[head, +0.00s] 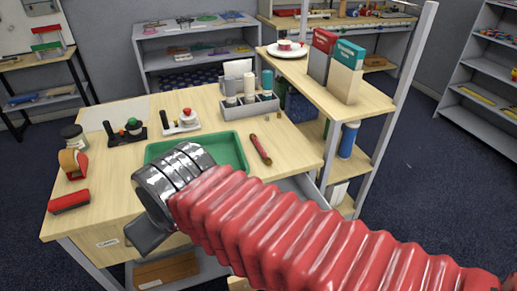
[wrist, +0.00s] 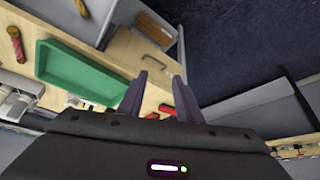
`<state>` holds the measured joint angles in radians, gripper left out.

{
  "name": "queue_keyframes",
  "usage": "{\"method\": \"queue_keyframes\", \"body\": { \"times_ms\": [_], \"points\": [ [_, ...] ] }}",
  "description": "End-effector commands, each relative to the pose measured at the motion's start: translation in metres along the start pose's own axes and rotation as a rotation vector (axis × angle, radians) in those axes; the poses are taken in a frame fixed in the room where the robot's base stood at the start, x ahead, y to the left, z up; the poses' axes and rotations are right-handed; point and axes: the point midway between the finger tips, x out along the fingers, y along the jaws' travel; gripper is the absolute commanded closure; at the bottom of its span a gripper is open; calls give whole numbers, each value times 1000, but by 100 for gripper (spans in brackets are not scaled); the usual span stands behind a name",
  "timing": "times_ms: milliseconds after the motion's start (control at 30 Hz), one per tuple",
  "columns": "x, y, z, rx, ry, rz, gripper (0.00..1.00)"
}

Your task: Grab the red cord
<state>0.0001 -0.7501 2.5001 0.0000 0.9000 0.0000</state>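A long, thin red piece with a tan end (head: 260,150) lies on the wooden table, just right of the green tray (head: 242,158). It is the most cord-like red thing, but I cannot tell for certain that it is the cord. A similar red piece (wrist: 16,44) shows in the wrist view at the upper left, beside the tray. My gripper (wrist: 160,92) is open and empty, with two dark fingers apart above the table's edge. In the head view my red ribbed arm hides the tray's front, and only part of the gripper shows.
A red block (head: 68,201) and a red-and-tan dispenser (head: 73,163) stand at the table's left. A grey caddy with bottles (head: 249,108) stands at the back. A wooden shelf unit with upright boxes (head: 346,72) rises on the right. Bare tabletop surrounds the red piece.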

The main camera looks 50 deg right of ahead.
Motion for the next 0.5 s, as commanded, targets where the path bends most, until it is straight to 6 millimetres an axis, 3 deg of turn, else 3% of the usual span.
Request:
{"method": "queue_keyframes", "body": {
  "times_ms": [167,267,367,500],
  "points": [
    [3,7,-5,13,9,17,56],
    [11,20,-16,35,29,52,56],
    [23,44,-31,69,61,107,56],
    [42,94,-54,119,121,203,56]
  ]
}}
